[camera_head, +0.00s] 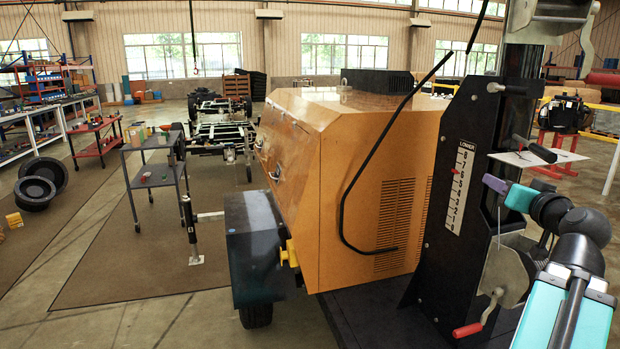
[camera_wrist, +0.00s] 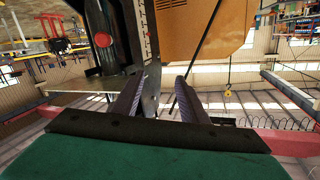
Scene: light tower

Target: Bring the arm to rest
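My gripper (camera_head: 492,184) is at the right in the head view, with its purple fingers pointing left beside the black mast plate of the light tower (camera_head: 462,120). It also shows in the wrist view (camera_wrist: 162,85), where the two dark ribbed fingers stand apart with nothing held between them. My teal arm comes up from the lower right corner in the head view. The tower's orange housing (camera_head: 365,165) fills the middle, and shows at the top of the wrist view (camera_wrist: 200,30).
A crank with a red handle (camera_head: 467,330) sits below my gripper, and a lever with a black grip (camera_head: 543,153) sits just above it. A white number scale (camera_head: 459,188) is on the plate. A grey cart (camera_head: 155,175) and open floor lie left.

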